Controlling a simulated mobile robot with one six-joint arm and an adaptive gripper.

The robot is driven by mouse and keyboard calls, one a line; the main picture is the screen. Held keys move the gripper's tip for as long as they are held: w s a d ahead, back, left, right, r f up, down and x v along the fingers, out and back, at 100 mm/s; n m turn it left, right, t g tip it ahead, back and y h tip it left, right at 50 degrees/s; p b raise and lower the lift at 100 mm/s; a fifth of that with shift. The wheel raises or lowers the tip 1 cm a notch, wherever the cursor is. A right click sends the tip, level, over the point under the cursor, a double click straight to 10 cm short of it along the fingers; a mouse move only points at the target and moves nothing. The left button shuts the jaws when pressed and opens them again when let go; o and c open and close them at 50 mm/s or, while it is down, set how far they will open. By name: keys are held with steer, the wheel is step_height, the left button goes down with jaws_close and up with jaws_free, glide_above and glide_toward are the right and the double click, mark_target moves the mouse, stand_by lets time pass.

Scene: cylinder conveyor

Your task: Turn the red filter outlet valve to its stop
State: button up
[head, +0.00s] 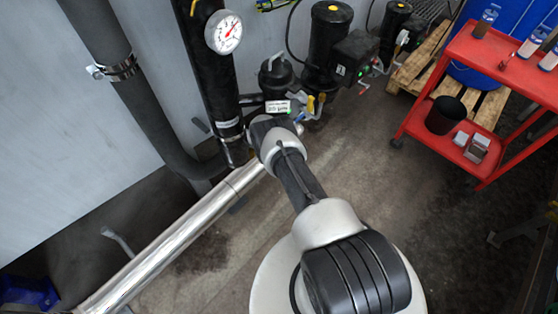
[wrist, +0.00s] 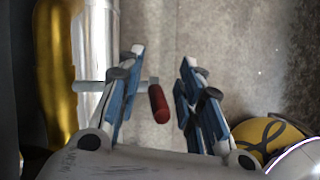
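In the wrist view a short red cylindrical grip (wrist: 158,103), apparently the valve handle, sits on the end of a thin metal rod (wrist: 90,87). The rod runs left behind the left finger towards a shiny metal pipe. My gripper (wrist: 163,56) is open, with blue pads on both fingers. The red grip shows in the gap between the fingers, nearer the left one; I cannot tell if it touches. In the head view my wrist covers most of the gripper, and I cannot make out this red grip there.
A brass-coloured pipe (wrist: 57,70) stands left of the fingers, and a yellow rounded part (wrist: 275,140) lies at lower right. Black filter housings (head: 328,45) stand at the back. A red cart (head: 500,70) stands right. Open floor (head: 400,170) lies between.

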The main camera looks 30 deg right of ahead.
steer(key=shift+w+d+f, duration=0.1)
steer(key=shift+d+f, duration=0.15)
steer(key=shift+f, duration=0.2)
jaws_close()
stand_by(0.6)
